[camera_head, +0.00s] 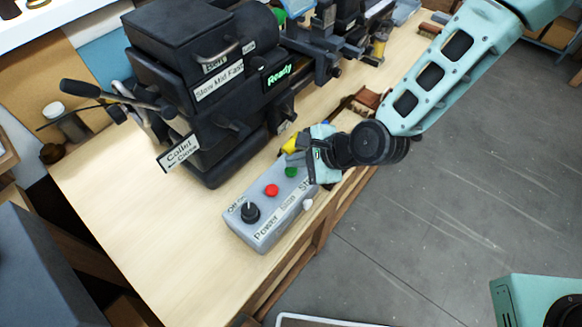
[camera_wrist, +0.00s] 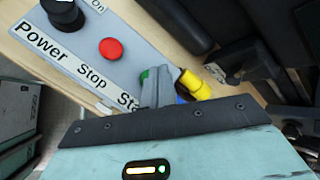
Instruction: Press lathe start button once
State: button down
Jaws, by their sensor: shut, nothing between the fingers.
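The grey control box (camera_head: 266,224) sits at the bench's front edge, with a black knob, a red stop button (camera_head: 271,190) and a green start button (camera_head: 291,172) in a row. The red button (camera_wrist: 111,49) shows clear in the wrist view, beside the "Stop" label. My gripper (camera_head: 297,160) is shut and empty, with its fingertips right by the green button. In the wrist view the fingers (camera_wrist: 162,86) cover most of the green button (camera_wrist: 148,76); only a sliver shows. I cannot tell whether they touch it.
The black lathe (camera_head: 200,85) stands behind the box, with a lit "Ready" display (camera_head: 279,74). A yellow thing (camera_wrist: 195,84) lies just past the fingers. The wooden bench top (camera_head: 125,215) is clear at the left. Open grey floor lies at the right.

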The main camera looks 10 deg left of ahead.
jog(key=shift+f, duration=0.4)
